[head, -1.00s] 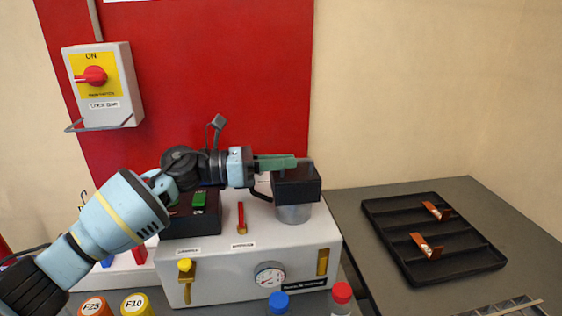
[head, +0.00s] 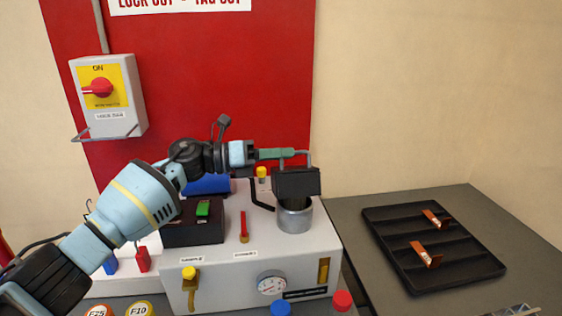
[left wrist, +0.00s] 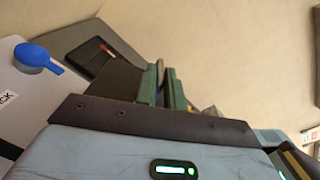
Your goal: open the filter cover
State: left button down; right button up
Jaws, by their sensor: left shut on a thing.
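The filter cover (head: 297,182) is a black block with a thin grey bar handle (head: 308,156) on top. It is above the round metal filter cup (head: 295,218) on the white machine, and the cup's rim and dark inside show beneath it. My left gripper (head: 284,153) is shut on the handle with its green fingers. In the left wrist view the green fingers (left wrist: 166,88) close around a grey bar, and a dark block, probably the cover, shows behind them. My right gripper is not in view.
The white machine (head: 225,272) carries a black box with a green switch (head: 203,208), a red lever (head: 243,226) and a gauge (head: 271,284). Bottles with blue (head: 281,308) and red (head: 342,300) caps stand in front. A black tray (head: 450,275) lies right.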

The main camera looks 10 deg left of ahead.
pick_arm(q)
jog(key=shift+w+a+r+n, duration=0.15)
jog(key=shift+w+a+n, duration=0.05)
jog(key=shift+w+n, duration=0.45)
jog(key=shift+w+a+r+n, duration=0.15)
jog(key=shift+w+n, duration=0.4)
jog(key=shift+n, duration=0.1)
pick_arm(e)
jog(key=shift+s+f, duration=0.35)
pick_arm(q)
jog(key=c, duration=1.5)
grip_release()
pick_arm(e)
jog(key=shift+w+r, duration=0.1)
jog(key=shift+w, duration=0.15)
pick_arm(q)
jog(key=shift+a, duration=0.15)
jog(key=shift+b+v, duration=0.65)
jog(key=shift+v, duration=3.15)
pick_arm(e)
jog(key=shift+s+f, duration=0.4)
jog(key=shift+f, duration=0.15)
